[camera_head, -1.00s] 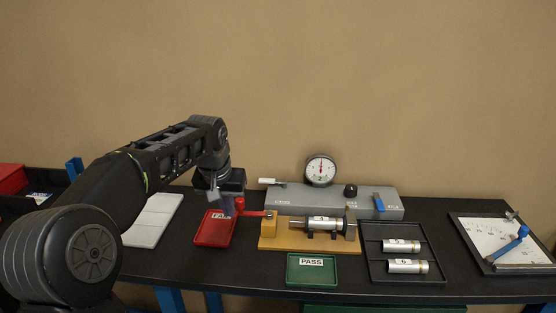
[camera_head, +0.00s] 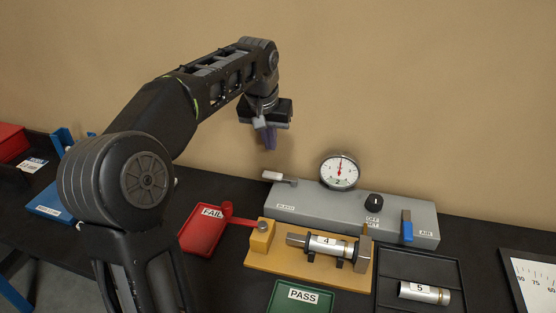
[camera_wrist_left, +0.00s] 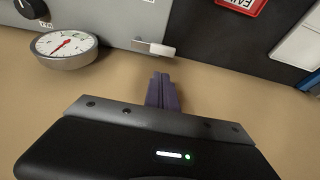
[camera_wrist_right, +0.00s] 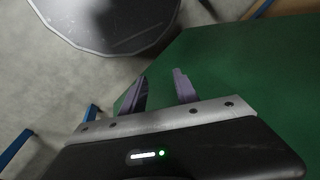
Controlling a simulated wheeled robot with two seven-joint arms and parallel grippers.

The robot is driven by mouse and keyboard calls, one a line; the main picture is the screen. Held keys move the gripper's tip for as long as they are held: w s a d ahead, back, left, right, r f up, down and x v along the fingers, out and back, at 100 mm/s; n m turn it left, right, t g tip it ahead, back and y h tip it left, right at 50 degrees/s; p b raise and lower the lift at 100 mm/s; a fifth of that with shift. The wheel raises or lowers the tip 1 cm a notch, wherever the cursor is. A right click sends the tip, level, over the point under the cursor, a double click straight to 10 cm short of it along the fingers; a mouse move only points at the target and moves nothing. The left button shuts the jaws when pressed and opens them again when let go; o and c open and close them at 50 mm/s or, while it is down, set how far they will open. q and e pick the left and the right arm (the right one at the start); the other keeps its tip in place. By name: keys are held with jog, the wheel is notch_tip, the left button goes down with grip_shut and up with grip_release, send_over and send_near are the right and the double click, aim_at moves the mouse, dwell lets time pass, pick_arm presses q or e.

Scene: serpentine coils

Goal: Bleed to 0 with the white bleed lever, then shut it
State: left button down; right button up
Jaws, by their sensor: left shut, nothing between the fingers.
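The white bleed lever (camera_head: 273,175) lies at the left end of the grey manifold block (camera_head: 330,212), above the BLEED label. It also shows in the left wrist view (camera_wrist_left: 155,48). The round gauge (camera_head: 339,172) stands on the block's back edge; its red needle points nearly straight up, away from the dial's end. My left gripper (camera_head: 270,146) is shut and empty, above and behind the lever and apart from it. In the left wrist view its closed fingers (camera_wrist_left: 162,78) are just short of the lever. My right gripper (camera_wrist_right: 158,78) is open and empty, outside the head view.
A black knob (camera_head: 374,202) and a blue lever (camera_head: 407,226) are further right on the block. A fixture (camera_head: 285,262) holding cylinder 4, a red FAIL tray (camera_head: 190,240) and a green PASS tray (camera_head: 285,292) stand in front. The wall is close behind.

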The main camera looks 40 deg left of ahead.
aim_at(275, 163)
pick_arm(q)
jog(key=p+x, duration=0.1)
jog(key=x, duration=0.9)
jog(key=shift+p, duration=0.35)
